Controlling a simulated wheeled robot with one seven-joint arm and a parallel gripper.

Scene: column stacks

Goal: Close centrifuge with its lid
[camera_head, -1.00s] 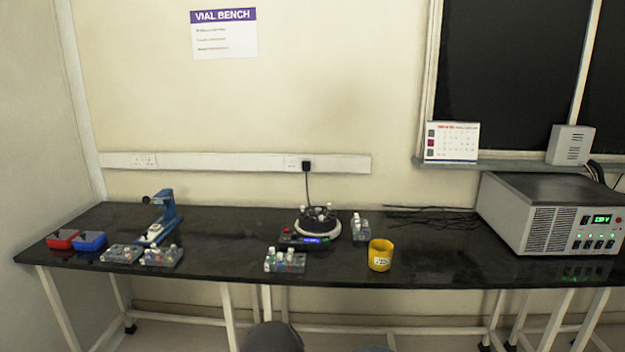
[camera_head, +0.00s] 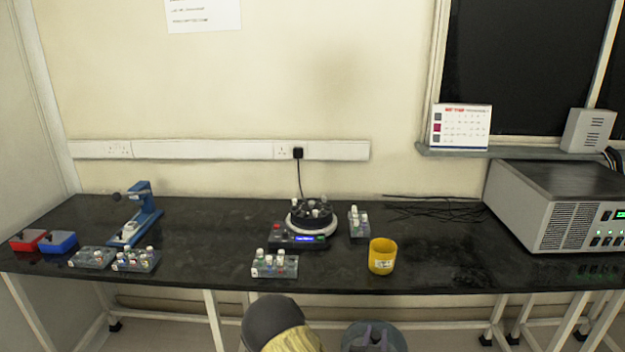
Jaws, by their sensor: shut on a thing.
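The centrifuge (camera_head: 304,226) stands on the black bench right of centre. It is uncovered: its dark rotor with several pale-capped vials shows inside a white rim, and a blue display is lit on its front. At the bottom edge is a round grey-blue disc (camera_head: 350,335) that looks like the lid, partly cut off. My gripper (camera_head: 376,332) shows as two dark prongs over this disc, in front of and below the bench, apart from the centrifuge. It is shut on the disc; the exact contact is hard to see.
Vial racks stand in front (camera_head: 275,266) and to the right (camera_head: 358,222) of the centrifuge. A yellow cup (camera_head: 382,256) is at front right. A large grey instrument (camera_head: 556,208) fills the right end. A blue stand (camera_head: 138,214) and boxes are left. Bare bench lies left of the centrifuge.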

